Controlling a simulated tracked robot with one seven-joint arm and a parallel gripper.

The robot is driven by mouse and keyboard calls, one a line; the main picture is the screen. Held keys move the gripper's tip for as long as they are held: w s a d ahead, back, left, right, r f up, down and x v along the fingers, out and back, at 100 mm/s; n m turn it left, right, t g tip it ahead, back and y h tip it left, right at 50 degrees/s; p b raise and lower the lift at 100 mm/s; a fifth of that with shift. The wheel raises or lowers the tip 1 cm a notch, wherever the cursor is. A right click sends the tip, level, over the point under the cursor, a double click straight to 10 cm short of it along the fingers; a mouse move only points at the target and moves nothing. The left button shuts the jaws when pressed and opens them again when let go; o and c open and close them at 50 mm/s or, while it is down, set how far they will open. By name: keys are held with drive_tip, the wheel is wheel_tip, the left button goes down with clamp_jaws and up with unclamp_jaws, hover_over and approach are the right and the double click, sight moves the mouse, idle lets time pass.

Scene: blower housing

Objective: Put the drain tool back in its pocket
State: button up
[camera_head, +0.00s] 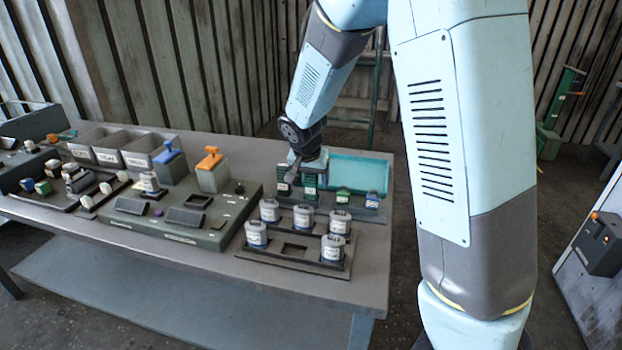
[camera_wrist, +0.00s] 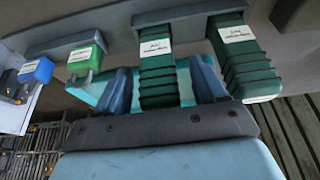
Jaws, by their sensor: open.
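A dark green ribbed block with a white label (camera_wrist: 157,66) stands between the two blue fingers of my gripper (camera_wrist: 162,82) in the wrist view. The fingers are open, one on each side, with a visible gap to the block. A second dark green ribbed block (camera_wrist: 248,66) stands to the right, outside the fingers. The labels are too blurred to read, so I cannot tell which piece is the drain tool or where its pocket is. In the head view my gripper (camera_head: 306,166) is low over the rack at the table's back right.
A bright green block (camera_wrist: 85,60) and a blue block (camera_wrist: 38,70) sit to the left in the wrist view. A turquoise tray (camera_head: 358,172) lies behind the rack. A holder (camera_head: 290,262) with several white-topped cups and a green console (camera_head: 180,222) stand nearby on the table.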

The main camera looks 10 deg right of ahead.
drive_tip(key=v, duration=1.3)
drive_tip(key=shift+r, duration=0.35)
drive_tip(key=shift+s, duration=0.1)
drive_tip(key=s+d+r+n+y, duration=0.1)
drive_tip(key=s+d+r, duration=0.2)
drive_tip(key=s+d, duration=0.3)
drive_tip(key=s+d+r+n, duration=0.1)
drive_tip(key=s+d+r, duration=0.2)
drive_tip(key=s+d, duration=0.25)
drive_tip(key=s+d+r+n+t, duration=0.1)
drive_tip(key=s+d, duration=0.3)
drive_tip(key=s, duration=0.8)
drive_tip(key=shift+s+r+n+y, duration=0.3)
drive_tip(key=shift+n+y, duration=0.1)
drive_tip(key=shift+n, duration=0.3)
